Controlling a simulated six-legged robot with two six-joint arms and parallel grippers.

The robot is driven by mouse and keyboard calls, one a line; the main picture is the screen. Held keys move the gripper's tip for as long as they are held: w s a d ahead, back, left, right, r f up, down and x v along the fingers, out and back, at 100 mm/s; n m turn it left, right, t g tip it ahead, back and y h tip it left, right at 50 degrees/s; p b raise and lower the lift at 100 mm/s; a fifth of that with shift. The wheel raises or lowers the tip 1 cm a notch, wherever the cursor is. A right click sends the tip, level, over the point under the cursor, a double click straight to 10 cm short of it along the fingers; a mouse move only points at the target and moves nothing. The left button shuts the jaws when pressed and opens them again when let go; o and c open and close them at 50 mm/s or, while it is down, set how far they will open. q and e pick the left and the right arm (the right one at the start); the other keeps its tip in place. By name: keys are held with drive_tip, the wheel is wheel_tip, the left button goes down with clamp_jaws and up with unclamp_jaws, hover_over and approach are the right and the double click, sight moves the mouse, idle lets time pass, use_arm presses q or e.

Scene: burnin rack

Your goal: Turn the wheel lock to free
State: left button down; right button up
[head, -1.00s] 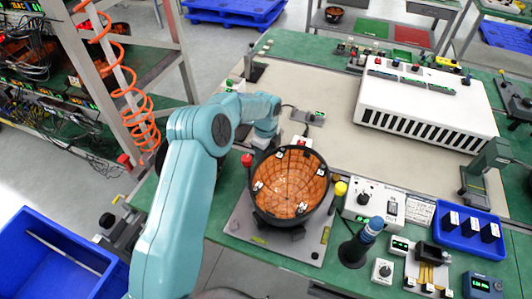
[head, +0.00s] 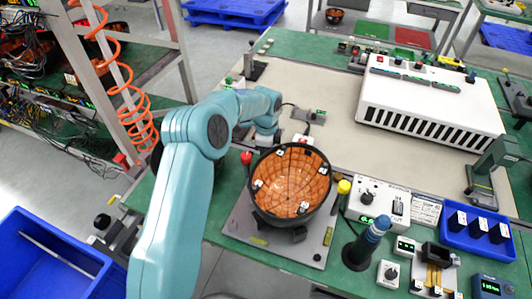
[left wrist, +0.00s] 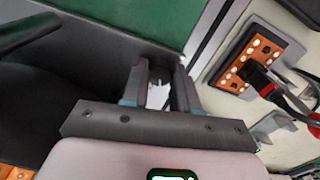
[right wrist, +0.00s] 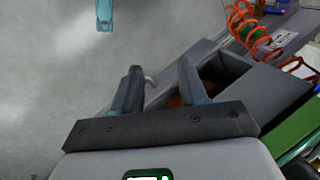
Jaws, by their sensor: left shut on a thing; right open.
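A black bowl-shaped wheel (head: 288,225) lined with orange cells and white tags sits on a grey plate (head: 240,225) at the bench's front edge. A red knob (head: 246,158) stands at its left and a yellow knob (head: 343,187) at its right. No label tells me which part is the wheel lock. My left arm reaches to the wheel's far left side; its fingertips are hidden in the head view. In the left wrist view my left gripper (left wrist: 158,88) is shut on a small grey part (left wrist: 158,72). My right gripper (right wrist: 158,85) is open and empty in its wrist view.
A white slotted box (head: 430,100) stands at the back right. A control box (head: 375,203), a dark post with a blue top (head: 365,243) and a blue tray (head: 475,228) lie right of the wheel. A blue bin (head: 50,255) and a rack are at left.

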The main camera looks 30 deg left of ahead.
use_arm(q)
drive_tip(key=c, duration=0.9)
unclamp_jaws()
drive_tip(key=shift+o, duration=0.2)
wheel_tip(320, 180, up, 16)
drive_tip(key=shift+r, duration=0.25)
